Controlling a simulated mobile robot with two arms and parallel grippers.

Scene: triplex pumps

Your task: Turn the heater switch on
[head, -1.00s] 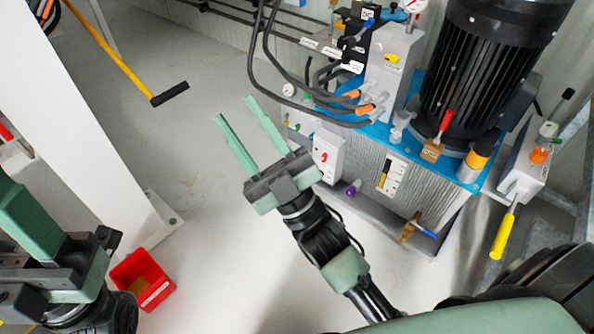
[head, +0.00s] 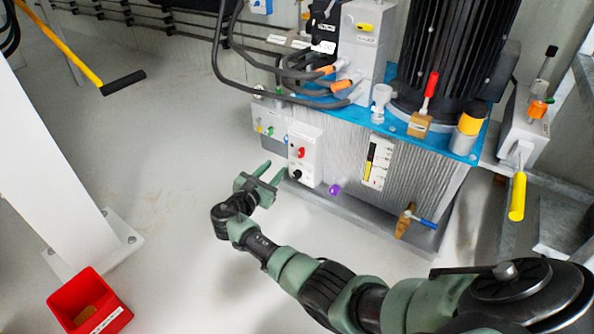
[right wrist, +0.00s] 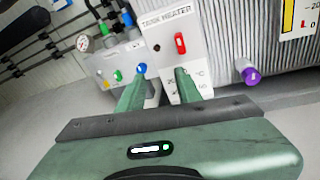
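The tank heater box (head: 307,143) is a white panel on the front of the pump unit, with a red switch (head: 301,153) and a black knob (head: 296,174) below it. In the right wrist view the label "TANK HEATER" shows above the red switch (right wrist: 180,43). My right gripper (head: 270,171) is in front of and just left of the box's lower part. Its two green fingers (right wrist: 158,88) are apart with nothing between them. One fingertip overlaps the box's lower part in the wrist view and covers the knob; contact cannot be told. My left gripper is out of view.
A small panel with coloured buttons (head: 270,125) sits left of the heater box. A purple knob (head: 334,189) sticks out low to its right. A brass valve with a blue handle (head: 415,219) is further right. A red bin (head: 88,304) stands on the open floor.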

